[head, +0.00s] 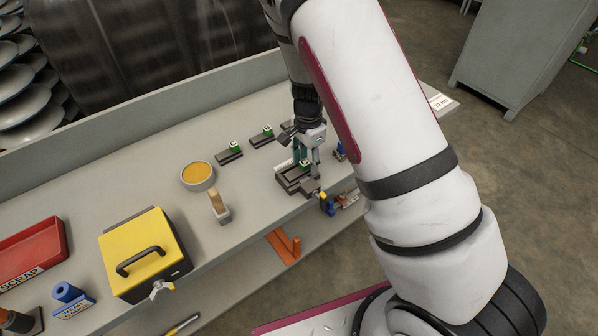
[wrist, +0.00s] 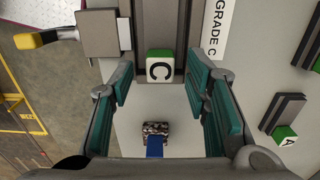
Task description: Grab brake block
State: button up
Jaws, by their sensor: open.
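Dark bars with lettered green-sided cubes lie on the bench. In the wrist view, one bar (wrist: 172,88) carries a cube marked C (wrist: 159,67), and another (wrist: 287,112) carries one marked A. I cannot tell for sure which part is the brake block. My gripper (wrist: 160,97) is open, its teal pads either side of the C cube's line, with nothing gripped. In the head view my gripper (head: 306,162) is low over a dark fixture (head: 297,179) near the bench's front edge; whether it touches is unclear. A speckled piece with a blue part (wrist: 155,135) lies below the cube in the wrist view.
Two more dark bars with green cubes (head: 229,153) (head: 262,136) lie left of my gripper. A yellow-handled clamp (head: 327,204) is at the front edge. A bowl (head: 198,176), brush (head: 218,207), yellow box (head: 145,252) and red scrap tray (head: 33,252) stand farther left.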

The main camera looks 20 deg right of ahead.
grip_shut()
jog(key=shift+r, duration=0.1)
